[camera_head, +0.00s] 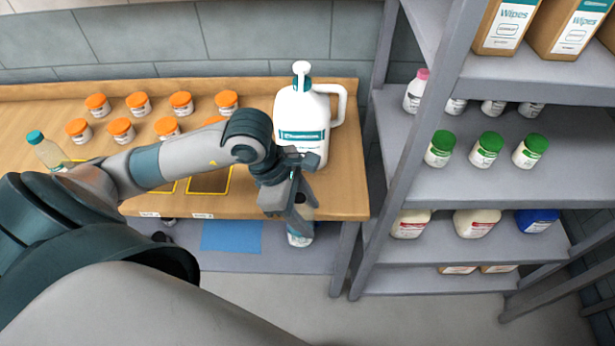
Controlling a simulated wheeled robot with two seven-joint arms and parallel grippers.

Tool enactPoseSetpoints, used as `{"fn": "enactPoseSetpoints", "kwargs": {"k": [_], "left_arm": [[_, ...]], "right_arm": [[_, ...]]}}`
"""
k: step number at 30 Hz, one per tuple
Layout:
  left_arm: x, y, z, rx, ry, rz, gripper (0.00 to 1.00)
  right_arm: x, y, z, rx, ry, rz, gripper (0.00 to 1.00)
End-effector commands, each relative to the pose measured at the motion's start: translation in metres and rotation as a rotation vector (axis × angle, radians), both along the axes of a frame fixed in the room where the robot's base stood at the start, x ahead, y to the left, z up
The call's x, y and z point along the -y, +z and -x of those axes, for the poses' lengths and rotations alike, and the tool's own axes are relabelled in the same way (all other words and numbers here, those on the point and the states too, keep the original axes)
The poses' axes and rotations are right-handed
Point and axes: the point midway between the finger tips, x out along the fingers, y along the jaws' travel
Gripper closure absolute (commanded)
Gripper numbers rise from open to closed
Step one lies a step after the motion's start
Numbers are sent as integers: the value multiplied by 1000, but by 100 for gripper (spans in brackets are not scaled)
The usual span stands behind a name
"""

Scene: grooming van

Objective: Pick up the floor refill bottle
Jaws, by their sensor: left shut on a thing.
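My left gripper (300,207) reaches over the front right edge of the wooden table, pointing down. It is shut on a small bottle (300,238) with a whitish body and a teal band, which I take to be the floor refill bottle. The fingers hide much of its upper part. It looks upright, in front of the table edge and below the tabletop; I cannot tell whether its base touches anything. My right gripper is not in view.
A large white jug (302,112) stands on the table (345,200) just behind my gripper. Several orange-lidded jars (138,104) and a teal-capped bottle (47,152) stand further left. A blue mat (232,236) lies on the lower shelf. A grey shelf rack (470,185) with bottles stands close on the right.

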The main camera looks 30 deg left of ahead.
Motion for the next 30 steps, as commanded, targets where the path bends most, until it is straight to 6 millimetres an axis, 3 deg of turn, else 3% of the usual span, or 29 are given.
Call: {"fn": "enactPoseSetpoints", "kwargs": {"k": [1,9,30], "left_arm": [[1,4,3,-4,-1,0,75],[12,1,22,0,-3,-1,75],[14,0,25,0,-2,-1,75]], "right_arm": [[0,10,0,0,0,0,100],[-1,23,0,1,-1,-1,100],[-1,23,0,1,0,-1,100]]}}
